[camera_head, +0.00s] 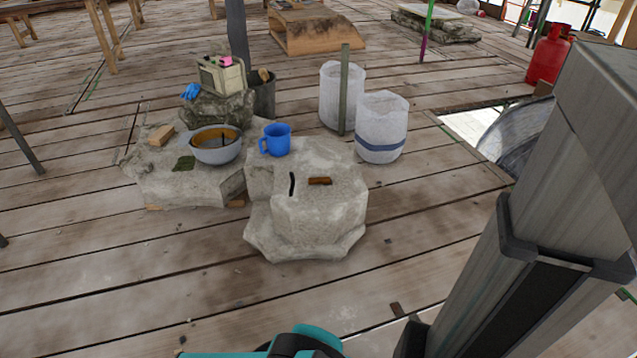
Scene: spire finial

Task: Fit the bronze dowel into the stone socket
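A short brown bar (320,181), which looks like the bronze dowel, lies flat on top of a pale stone block (318,225) in the middle of the view. Left of it on the same top is a thin, dark, slightly curved strip (292,184). I cannot tell whether this strip is an opening or a loose object, and I cannot make out the stone socket for certain. My gripper is not in view. My own grey and teal parts fill the right and bottom edges, well apart from the stone.
A blue mug (277,140) stands at the block's back. A bowl (217,145) and a wood piece (161,135) sit on the stone slab to the left. Two white sacks (381,128) and a post (344,90) stand behind. A floor opening (474,125) lies at right. Planks in front are mostly clear.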

